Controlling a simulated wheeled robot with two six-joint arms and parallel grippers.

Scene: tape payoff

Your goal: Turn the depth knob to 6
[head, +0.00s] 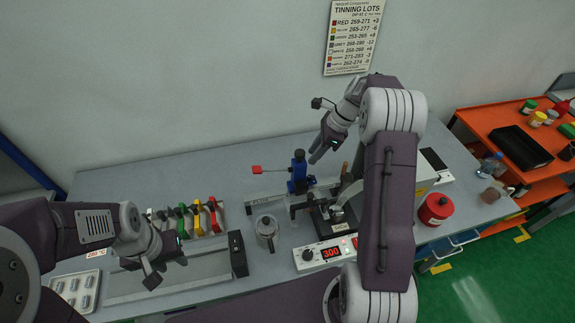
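No knob marked for depth can be made out in the head view. A white control box (325,254) with a red "300" display stands at the table's front, with a small dark round feature left of the display. A blue upright device (298,176) with a dark top and a red-tipped lever (257,169) stands at the table's back. My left gripper (166,270) is open and empty above the long grey rail at the left. My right gripper (322,156) is raised above and right of the blue device, touching nothing visible; its finger gap is unclear.
Coloured tape reels (197,217) stand in a row at the left. A metal mug (267,231) stands mid-table. A red canister (436,209) stands right; an orange cart (490,120) stands beyond.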

